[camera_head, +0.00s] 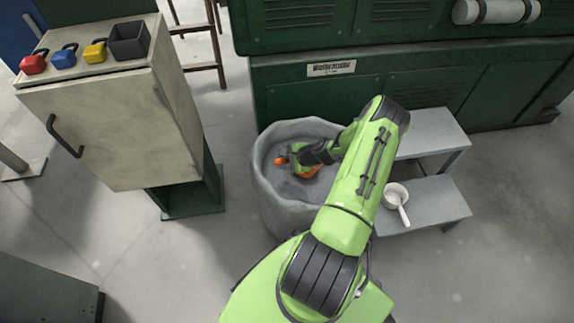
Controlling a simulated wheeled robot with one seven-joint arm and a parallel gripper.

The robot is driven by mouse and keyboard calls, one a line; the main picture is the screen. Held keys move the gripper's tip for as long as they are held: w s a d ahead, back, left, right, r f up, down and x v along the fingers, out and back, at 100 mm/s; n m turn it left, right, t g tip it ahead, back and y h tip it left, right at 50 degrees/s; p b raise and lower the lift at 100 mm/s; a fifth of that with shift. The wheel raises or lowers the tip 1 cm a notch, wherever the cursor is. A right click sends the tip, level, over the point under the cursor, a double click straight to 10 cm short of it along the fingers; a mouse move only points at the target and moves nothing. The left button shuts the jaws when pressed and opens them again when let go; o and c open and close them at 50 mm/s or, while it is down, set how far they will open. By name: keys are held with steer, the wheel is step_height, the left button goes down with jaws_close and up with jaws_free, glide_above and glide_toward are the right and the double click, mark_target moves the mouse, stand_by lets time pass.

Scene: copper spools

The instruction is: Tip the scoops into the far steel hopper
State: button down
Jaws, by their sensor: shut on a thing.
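My gripper (297,160) reaches down into a large grey round bin (268,200) in front of the green machine. It is shut on an orange thing (310,172), probably a scoop, inside the bin's opening. Orange shows on both sides of the fingers, and the fingers and wrist hide the rest of it. A white scoop or small pan (396,193) with a handle lies on the lower grey step, right of my arm. I cannot tell whether the grey bin is the steel hopper.
A beige cabinet (130,130) stands at the left. On its top are red (33,65), blue (64,58) and yellow (95,53) handled objects and a dark open box (129,41). Grey steps (440,200) stand right of the bin. Floor between cabinet and bin is clear.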

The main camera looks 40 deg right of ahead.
steer(key=shift+h, duration=0.5)
steer(key=r+p, duration=0.2)
steer(key=a+r+p, duration=0.1)
steer(key=r+p, duration=0.3)
steer(key=shift+w+a, duration=0.15)
steer(key=shift+w, duration=0.1)
steer(key=p, duration=0.1)
steer(key=a+r+h+p, duration=0.1)
steer(key=p, duration=0.1)
steer(key=r+n+g+p, duration=0.1)
steer(key=shift+w+a+r+h, duration=0.15)
steer(key=shift+w+r+h, duration=0.1)
steer(key=shift+h, duration=0.15)
steer(key=shift+r+h+p, duration=0.15)
steer(key=shift+h+p, duration=0.15)
steer(key=shift+p, duration=0.25)
steer(key=shift+a+r+n+g+h+p, duration=0.1)
steer(key=shift+r+n+g+h+p, duration=0.2)
steer(key=shift+r+p, duration=0.65)
steer(key=shift+r+h+p, duration=0.1)
steer(key=shift+h+p, duration=0.2)
steer(key=shift+p, duration=0.1)
